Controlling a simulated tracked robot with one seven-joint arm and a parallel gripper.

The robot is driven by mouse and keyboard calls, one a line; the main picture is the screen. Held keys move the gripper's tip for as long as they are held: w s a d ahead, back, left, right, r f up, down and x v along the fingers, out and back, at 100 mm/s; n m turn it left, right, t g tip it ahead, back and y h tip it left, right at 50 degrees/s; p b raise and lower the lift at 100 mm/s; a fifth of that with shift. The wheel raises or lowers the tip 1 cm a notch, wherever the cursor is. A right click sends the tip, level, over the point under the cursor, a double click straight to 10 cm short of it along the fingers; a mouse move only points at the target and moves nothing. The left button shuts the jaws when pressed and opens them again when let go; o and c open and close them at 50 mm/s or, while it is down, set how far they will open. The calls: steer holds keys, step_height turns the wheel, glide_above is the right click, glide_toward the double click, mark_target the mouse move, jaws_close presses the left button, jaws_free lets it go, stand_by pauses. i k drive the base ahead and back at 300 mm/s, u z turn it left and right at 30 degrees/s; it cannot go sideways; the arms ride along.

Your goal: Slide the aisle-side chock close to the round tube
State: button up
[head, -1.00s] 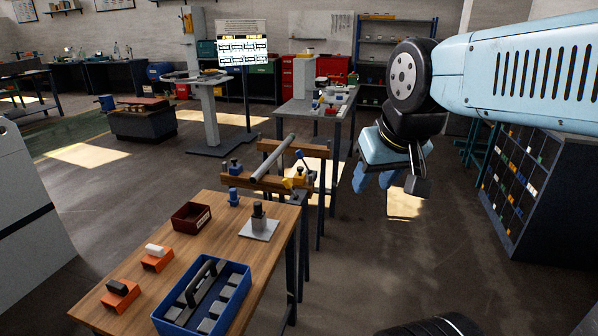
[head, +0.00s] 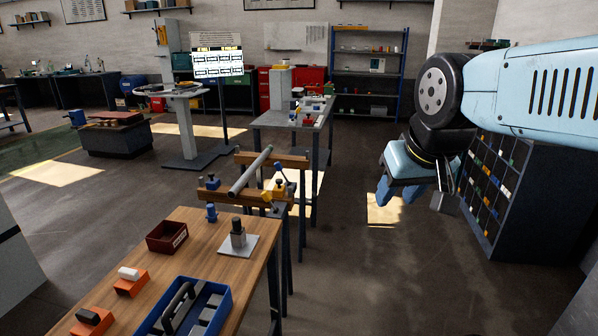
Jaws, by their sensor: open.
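A grey round tube (head: 250,172) lies across two brown wooden beams on trestles, past the far end of the wooden table. A yellow chock (head: 273,191) with a dark knob sits on the nearer beam (head: 235,195), just right of the tube. A blue chock (head: 211,184) sits on the same beam, left of the tube, with a visible gap. I cannot tell for certain which is the aisle-side one. My gripper (head: 398,195) hangs in the air right of the trestles, its fingers pointing down, open and empty, well apart from tube and chocks.
The wooden table (head: 225,262) holds a dark red bin (head: 167,237), a grey plate with a post (head: 238,240), a blue tote (head: 190,310) and orange blocks. A dark cabinet (head: 500,185) stands at right. The floor right of the trestles is clear.

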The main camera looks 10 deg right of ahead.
mark_target(278, 192)
steer(key=z, duration=0.25)
steer(key=i, duration=1.6)
steer(key=u, duration=0.7)
steer(key=k, duration=0.85)
steer(key=u, duration=0.2)
steer(key=i, duration=0.85)
steer(key=z, duration=0.1)
